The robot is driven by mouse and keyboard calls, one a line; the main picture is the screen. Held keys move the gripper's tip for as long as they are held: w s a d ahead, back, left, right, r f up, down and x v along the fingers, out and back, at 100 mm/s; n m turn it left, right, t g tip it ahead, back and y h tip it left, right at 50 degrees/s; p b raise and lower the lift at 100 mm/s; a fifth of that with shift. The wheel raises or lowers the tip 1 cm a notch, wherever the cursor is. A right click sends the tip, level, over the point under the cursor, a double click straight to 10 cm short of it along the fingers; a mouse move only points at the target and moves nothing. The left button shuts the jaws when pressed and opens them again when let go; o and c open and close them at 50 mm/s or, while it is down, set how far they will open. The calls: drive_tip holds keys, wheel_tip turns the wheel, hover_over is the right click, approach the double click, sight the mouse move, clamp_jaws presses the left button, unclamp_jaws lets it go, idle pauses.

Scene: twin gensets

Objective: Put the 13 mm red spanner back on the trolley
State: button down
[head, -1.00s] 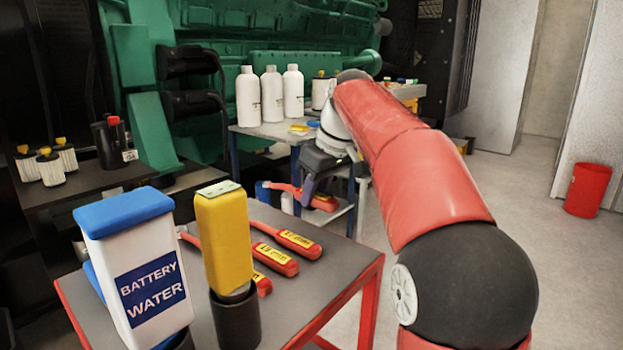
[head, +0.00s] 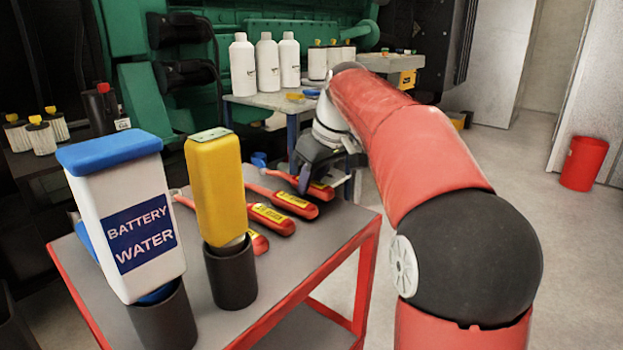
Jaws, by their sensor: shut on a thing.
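My gripper (head: 303,184) is shut on a red-handled spanner (head: 320,191) with a yellow label, just past the far end of the row of spanners. The size on its label is too small to read. The trolley (head: 305,252) has a grey top and a red frame. Several similar spanners lie on it: one (head: 292,204) close to the held one, another (head: 271,219) nearer me, and one (head: 259,243) partly hidden behind the yellow bottle. I cannot tell whether the held spanner touches the trolley top.
A white battery water container (head: 125,215) with a blue lid and a yellow bottle (head: 216,190) stand in dark holders on the near trolley. White bottles (head: 267,65) stand on a bench beyond. A red bin (head: 584,163) is on the floor at right, with clear floor before it.

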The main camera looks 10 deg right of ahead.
drive_tip(key=shift+f+b, duration=0.35)
drive_tip(key=shift+f, duration=0.2)
drive_tip(key=c, duration=1.1)
unclamp_jaws()
drive_tip(key=shift+o, duration=0.2)
drive_tip(key=shift+r, duration=0.1)
wheel_tip(320, 180, up, 3)
drive_tip(key=p, duration=0.3)
drive_tip(key=shift+r, duration=1.9)
